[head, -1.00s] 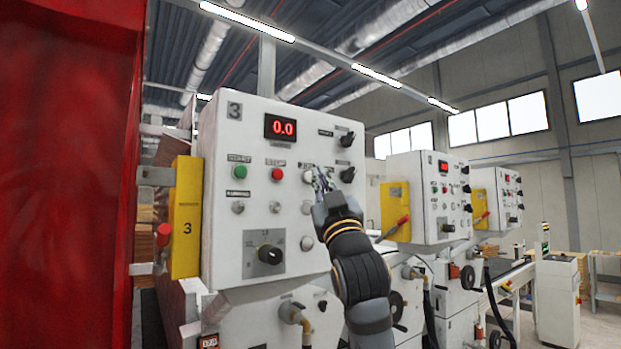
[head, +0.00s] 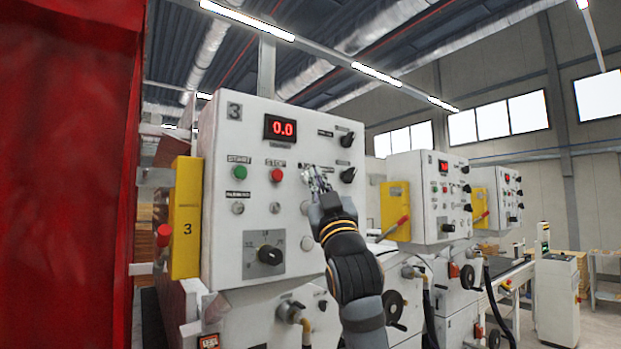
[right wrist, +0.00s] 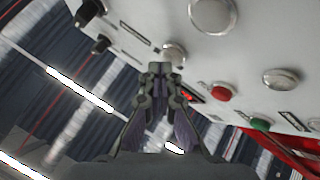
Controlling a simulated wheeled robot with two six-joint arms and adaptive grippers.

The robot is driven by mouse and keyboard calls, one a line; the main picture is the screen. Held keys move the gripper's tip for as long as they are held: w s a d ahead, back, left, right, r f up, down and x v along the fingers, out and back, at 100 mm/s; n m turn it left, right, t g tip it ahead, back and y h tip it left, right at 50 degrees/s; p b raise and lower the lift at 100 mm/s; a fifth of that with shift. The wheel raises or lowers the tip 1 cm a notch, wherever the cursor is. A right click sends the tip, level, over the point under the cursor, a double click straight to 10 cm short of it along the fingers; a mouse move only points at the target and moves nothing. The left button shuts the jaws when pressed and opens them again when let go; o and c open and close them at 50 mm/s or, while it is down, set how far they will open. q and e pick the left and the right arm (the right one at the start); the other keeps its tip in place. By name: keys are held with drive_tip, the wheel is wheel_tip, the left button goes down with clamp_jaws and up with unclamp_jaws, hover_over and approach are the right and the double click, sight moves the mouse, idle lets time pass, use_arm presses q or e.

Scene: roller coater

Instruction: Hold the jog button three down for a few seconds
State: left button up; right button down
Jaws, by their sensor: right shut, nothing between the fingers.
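The panel numbered 3 (head: 222,140) carries a green START button (head: 238,172) and a red STOP button (head: 277,175). A round silver button, apparently the jog button, is right of STOP and mostly hidden by my right gripper (head: 317,181) in the head view. It shows in the right wrist view as a silver button (right wrist: 174,52) right ahead of the fingertips. My right gripper (right wrist: 160,69) is shut and empty, its tips at or very close to that button; I cannot tell whether they touch it. My left gripper is not in view.
Black knobs (head: 347,175) sit right of the gripper, and a selector knob (head: 270,255) is below. A yellow box (head: 186,218) with a red handle is on the panel's left. Similar machines (head: 425,190) stand to the right. A red surface (head: 65,180) fills the left.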

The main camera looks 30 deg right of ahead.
drive_tip(key=shift+w, duration=0.4)
idle(0.3)
drive_tip(key=shift+s, duration=0.15)
idle(4.4)
drive_tip(key=shift+s, duration=0.65)
drive_tip(key=shift+s, duration=0.1)
drive_tip(key=s+b, duration=0.1)
drive_tip(key=s, duration=0.1)
drive_tip(key=s+b, duration=0.1)
drive_tip(key=s, duration=0.2)
drive_tip(key=shift+d, duration=0.2)
